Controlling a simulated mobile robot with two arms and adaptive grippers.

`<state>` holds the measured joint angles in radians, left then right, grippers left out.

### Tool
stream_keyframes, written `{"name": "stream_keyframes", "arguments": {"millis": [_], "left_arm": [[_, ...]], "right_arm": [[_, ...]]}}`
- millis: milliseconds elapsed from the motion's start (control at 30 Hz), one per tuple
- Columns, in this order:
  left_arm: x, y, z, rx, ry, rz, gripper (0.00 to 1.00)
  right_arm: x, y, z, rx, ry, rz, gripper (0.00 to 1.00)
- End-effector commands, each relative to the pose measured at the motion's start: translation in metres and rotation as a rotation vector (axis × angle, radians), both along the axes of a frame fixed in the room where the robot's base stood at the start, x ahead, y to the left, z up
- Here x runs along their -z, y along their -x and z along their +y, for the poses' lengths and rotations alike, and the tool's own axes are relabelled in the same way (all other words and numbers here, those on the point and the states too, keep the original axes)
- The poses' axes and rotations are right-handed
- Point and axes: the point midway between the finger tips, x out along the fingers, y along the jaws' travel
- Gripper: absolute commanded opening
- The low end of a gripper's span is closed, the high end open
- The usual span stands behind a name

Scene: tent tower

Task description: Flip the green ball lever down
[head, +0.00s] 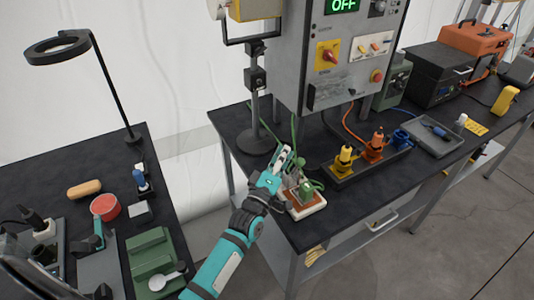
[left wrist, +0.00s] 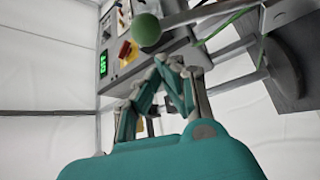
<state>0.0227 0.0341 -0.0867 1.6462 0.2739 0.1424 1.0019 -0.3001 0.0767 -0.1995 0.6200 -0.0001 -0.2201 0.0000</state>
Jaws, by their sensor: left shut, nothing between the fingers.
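The green ball (left wrist: 147,30) sits at the end of a pale metal rod, close beyond my fingertips in the left wrist view. The rod runs off to the right of that picture. In the head view, a green device (head: 307,190) stands on a small white-and-brown base (head: 307,208) at the front left corner of the bench, partly behind my gripper. My left gripper (head: 283,154) is over this device, shut and empty. Its closed fingers also show in the left wrist view (left wrist: 182,66). I cannot tell whether they touch the ball or rod. My right gripper is out of view.
A grey control box (head: 305,75) with an OFF display hangs above the bench. Yellow (head: 344,160) and orange (head: 375,145) plugs stand to the right of the lever device. A lamp-like stand (head: 257,142) is behind it. A second black table (head: 110,160) is at left.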

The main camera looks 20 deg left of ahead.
Motion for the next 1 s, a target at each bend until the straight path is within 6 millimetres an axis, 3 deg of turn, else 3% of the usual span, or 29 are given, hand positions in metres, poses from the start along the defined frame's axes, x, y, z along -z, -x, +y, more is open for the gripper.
{"name": "stream_keyframes", "arguments": {"millis": [400,1000], "left_arm": [[0.005,0.018,-0.023,-0.001,-0.096,-0.079,0.0],[0.007,0.022,-0.029,0.0,-0.094,-0.077,0.0]], "right_arm": [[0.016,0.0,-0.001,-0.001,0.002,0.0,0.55],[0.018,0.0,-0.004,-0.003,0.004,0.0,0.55]]}}
